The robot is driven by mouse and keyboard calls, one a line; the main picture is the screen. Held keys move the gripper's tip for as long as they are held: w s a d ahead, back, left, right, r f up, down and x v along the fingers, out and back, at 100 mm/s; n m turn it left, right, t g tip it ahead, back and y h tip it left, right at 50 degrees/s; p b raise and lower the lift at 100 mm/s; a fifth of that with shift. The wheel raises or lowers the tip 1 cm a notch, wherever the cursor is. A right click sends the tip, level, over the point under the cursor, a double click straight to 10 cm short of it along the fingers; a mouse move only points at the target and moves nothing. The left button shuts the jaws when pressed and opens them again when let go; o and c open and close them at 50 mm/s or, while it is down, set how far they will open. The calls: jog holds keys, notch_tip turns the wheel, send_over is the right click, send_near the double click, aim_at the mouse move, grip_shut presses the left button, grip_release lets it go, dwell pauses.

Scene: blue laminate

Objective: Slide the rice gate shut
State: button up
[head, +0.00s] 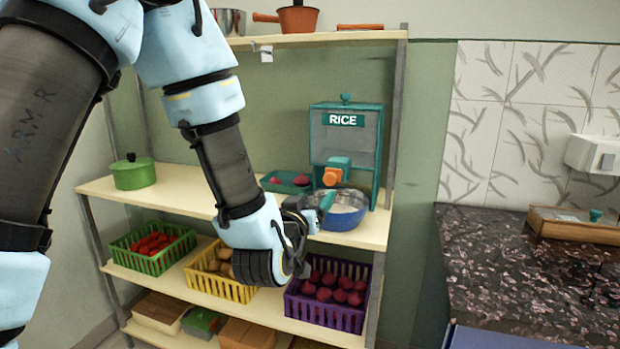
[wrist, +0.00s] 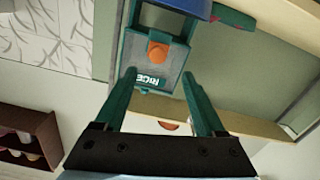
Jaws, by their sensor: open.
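The rice dispenser (head: 365,150) is a teal-framed box with a grey front and a RICE label, standing on the shelf. An orange knob (head: 332,177) sits at its low front below a teal block (head: 338,163). A blue bowl (head: 352,222) with pale contents stands under it. My gripper (head: 322,203) is in front of the bowl, partly hidden by my wrist. In the wrist view the dispenser (wrist: 183,62) appears upside down, with the orange knob (wrist: 158,52) beyond the open, empty fingers of my gripper (wrist: 158,76). I cannot tell how far the gate is open.
A teal tray (head: 272,186) with red items lies left of the bowl. A green pot (head: 133,173) stands at the shelf's left. Green (head: 140,262), yellow (head: 205,283) and purple (head: 345,318) baskets are below. A dark counter (head: 500,270) is at right.

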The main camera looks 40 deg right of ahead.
aim_at(329, 180)
jog(key=p+x, duration=0.2)
jog(key=x, duration=0.3)
jog(key=p+x, duration=0.2)
jog(key=x, duration=0.3)
jog(key=shift+w+d+r, duration=0.15)
jog(key=shift+d+r, duration=0.1)
jog(key=shift+d, duration=0.15)
jog(key=shift+c, duration=0.2)
grip_shut()
dwell(0.8)
